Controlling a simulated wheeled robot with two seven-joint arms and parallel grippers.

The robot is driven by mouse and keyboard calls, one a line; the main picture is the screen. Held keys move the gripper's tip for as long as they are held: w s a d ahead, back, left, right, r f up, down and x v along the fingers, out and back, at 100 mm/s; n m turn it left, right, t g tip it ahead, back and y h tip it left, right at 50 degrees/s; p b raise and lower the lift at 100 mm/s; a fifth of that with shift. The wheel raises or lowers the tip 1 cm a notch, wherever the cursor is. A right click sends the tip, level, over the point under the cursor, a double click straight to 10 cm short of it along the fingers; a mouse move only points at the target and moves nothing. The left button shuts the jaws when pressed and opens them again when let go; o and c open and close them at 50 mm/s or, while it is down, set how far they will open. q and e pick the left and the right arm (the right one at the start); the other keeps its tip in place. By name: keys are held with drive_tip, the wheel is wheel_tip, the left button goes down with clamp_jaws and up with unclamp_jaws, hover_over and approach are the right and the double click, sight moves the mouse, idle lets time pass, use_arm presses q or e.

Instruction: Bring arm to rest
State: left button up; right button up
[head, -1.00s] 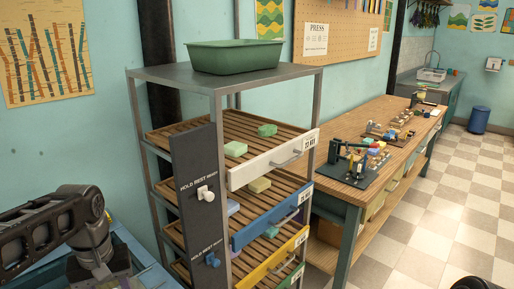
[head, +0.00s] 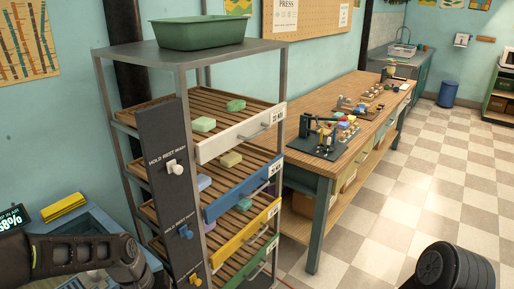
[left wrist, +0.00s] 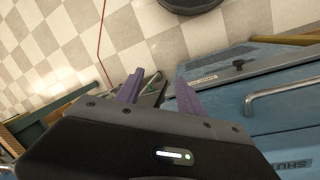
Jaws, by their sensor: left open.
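My left arm comes in from the lower left in the head view, in front of a blue cabinet; its fingers are out of that view. In the left wrist view my left gripper (left wrist: 158,92) shows two purple fingers spread apart with nothing between them. Beyond the fingers are part of a rack and the tiled floor. Part of my right arm shows as a dark rounded link at the lower right of the head view. My right gripper is not visible.
The drying rack (head: 192,55) holds soap bars on slatted shelves, with a green tub (head: 203,32) on top. The blue cabinet (left wrist: 270,85) with a metal handle is close beside my left gripper. A wooden workbench (head: 330,90) stands behind right. Checkered floor (head: 400,200) is open at right.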

use_arm(q)
drive_tip(key=s+d+f+m+h, duration=0.1)
drive_tip(key=s+d+f, duration=0.2)
drive_tip(key=d+f, duration=0.4)
drive_tip(key=s+d+f+h, duration=0.1)
drive_tip(key=s+d+f, duration=0.2)
drive_tip(key=d+f, duration=0.4)
drive_tip(key=s+d+f+m, duration=0.1)
drive_tip(key=s+d+f, duration=0.2)
drive_tip(key=s+f, duration=0.5)
drive_tip(key=shift+s+d+f, duration=0.2)
drive_tip(key=shift+s+f, duration=0.2)
drive_tip(key=shift+s, duration=0.5)
